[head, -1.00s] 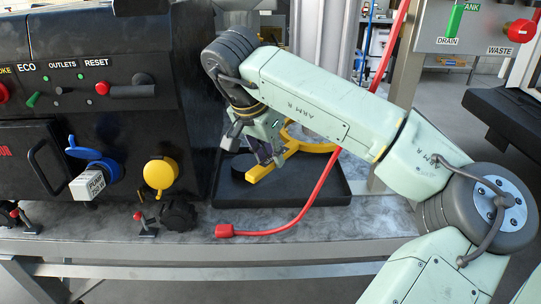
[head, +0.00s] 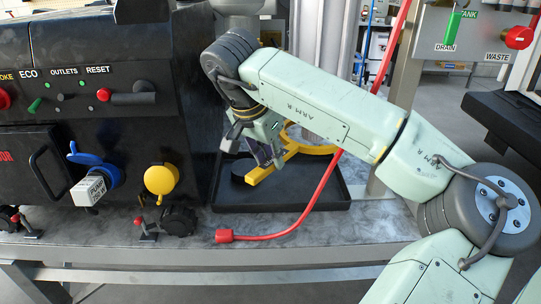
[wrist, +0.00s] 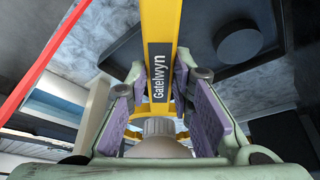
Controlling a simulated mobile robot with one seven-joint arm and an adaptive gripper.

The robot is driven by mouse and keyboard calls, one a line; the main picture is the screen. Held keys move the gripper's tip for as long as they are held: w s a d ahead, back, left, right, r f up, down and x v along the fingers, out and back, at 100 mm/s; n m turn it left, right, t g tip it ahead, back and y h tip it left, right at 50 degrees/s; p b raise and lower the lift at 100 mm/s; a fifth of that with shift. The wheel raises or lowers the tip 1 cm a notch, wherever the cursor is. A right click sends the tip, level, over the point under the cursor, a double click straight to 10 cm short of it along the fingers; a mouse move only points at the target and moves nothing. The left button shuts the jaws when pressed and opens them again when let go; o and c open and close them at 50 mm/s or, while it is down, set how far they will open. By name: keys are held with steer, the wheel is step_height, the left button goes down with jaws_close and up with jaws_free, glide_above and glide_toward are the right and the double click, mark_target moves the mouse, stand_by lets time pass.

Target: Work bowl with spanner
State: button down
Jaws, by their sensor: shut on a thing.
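The yellow spanner (head: 259,172) has a straight handle and a large ring that shows behind my forearm, over the black tray. My gripper (head: 268,153) is at the handle, seen partly behind its own wrist. I cannot tell for sure which thing is the bowl; a pale upright cylinder (head: 316,75) stands behind my arm.
The black tray (head: 310,204) rests on the grey bench (head: 380,220) with a black disc (head: 238,170) in it. A red hose (head: 322,185) curves in front of the tray. The black control panel (head: 110,130), with a blue lever and yellow knob, stands close on the left.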

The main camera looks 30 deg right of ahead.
steer(key=shift+r+p, duration=1.35)
steer(key=shift+r, duration=0.6)
steer(key=shift+r+p, duration=1.8)
steer(key=shift+r, duration=0.55)
steer(key=shift+s, duration=0.1)
steer(key=shift+s+d+n+t, duration=0.25)
steer(key=shift+s+d+n, duration=0.15)
steer(key=shift+s+n, duration=0.35)
steer(key=shift+s+d+n+t, duration=0.25)
steer(key=shift+s+d+n, duration=0.2)
steer(key=shift+s, duration=0.45)
